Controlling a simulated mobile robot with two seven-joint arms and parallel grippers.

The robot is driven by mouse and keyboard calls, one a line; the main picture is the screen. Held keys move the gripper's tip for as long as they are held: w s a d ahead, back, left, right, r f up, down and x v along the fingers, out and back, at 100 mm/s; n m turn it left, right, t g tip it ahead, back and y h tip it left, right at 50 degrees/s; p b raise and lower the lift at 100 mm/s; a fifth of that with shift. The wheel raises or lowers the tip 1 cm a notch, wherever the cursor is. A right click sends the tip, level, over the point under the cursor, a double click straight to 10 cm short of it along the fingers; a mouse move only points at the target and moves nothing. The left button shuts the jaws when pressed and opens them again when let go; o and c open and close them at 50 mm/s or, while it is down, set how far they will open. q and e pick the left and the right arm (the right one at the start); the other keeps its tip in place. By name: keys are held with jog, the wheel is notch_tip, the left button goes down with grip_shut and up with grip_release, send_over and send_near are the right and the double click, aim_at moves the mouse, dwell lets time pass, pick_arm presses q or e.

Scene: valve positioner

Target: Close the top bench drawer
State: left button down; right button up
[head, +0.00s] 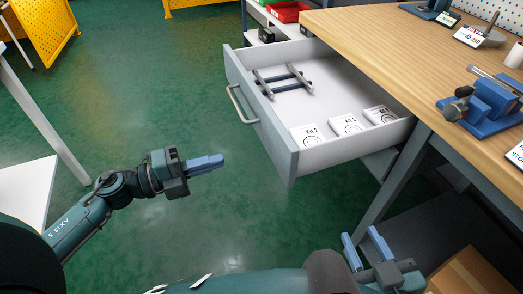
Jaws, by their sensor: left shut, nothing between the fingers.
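The top bench drawer (262,128) is pulled well out from under the wooden workbench (375,42). Its grey front with a curved metal handle (241,104) faces left. Inside are a dark metal frame-like part (283,81) and several white labelled boxes (346,125). My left gripper (221,160) is shut and empty, in the open space left of the drawer front and below the handle, apart from both. My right gripper (363,243) is open and empty at the bottom of the view, below the drawer and near the bench leg.
A blue vise (489,105) and other parts stand on the bench top. A red bin (287,11) sits on a shelf behind. A cardboard box (470,272) is at bottom right. A white table (28,185) stands at left. The green floor between is clear.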

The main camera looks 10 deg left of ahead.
aim_at(273, 146)
pick_arm(q)
jog(key=x, duration=1.1)
jog(key=shift+a, duration=0.1)
